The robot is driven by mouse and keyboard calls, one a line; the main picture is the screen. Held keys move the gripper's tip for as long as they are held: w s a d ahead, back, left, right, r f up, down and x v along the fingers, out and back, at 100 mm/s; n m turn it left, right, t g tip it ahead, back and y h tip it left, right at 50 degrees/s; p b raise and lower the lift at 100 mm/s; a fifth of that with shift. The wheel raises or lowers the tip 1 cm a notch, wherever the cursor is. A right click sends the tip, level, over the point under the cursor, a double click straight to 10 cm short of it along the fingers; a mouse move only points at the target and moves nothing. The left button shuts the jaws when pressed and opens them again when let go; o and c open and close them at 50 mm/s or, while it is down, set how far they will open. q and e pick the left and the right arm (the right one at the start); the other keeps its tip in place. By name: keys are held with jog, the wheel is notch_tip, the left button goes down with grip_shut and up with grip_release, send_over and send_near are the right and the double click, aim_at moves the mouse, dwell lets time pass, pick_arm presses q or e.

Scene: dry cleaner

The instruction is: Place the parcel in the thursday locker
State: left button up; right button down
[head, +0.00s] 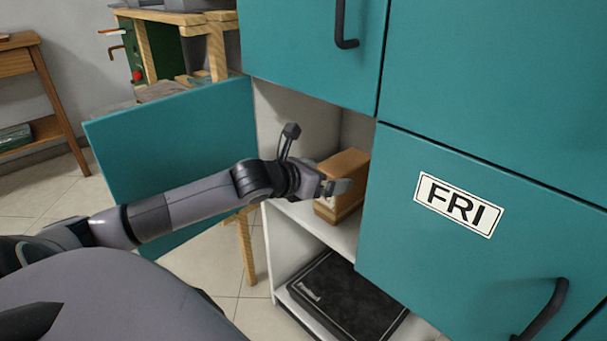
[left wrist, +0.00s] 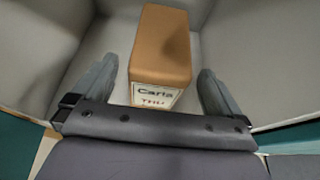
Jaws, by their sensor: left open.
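The parcel (head: 346,168) is a brown box standing on the shelf inside an open locker, left of the door marked FRI. In the left wrist view the parcel (left wrist: 162,48) carries a white label reading "Carla" and "THU". My left gripper (head: 338,187) reaches into the locker at the parcel's near end. Its two fingers are open, one on each side of the label end, with gaps visible between fingers and box. The open locker's teal door (head: 165,150) is swung out to the left; no day label shows on its visible face. My right gripper is not in view.
The closed FRI door (head: 450,225) with a dark handle borders the locker on the right. More closed teal doors (head: 490,80) are above. A black flat case (head: 335,295) lies in the compartment below. A wooden table (head: 30,65) stands far left.

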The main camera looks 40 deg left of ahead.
pick_arm(q)
jog(key=v, duration=0.6)
jog(key=shift+s+r+p, duration=0.2)
jog(key=shift+s+p, duration=0.1)
jog(key=shift+s, duration=0.1)
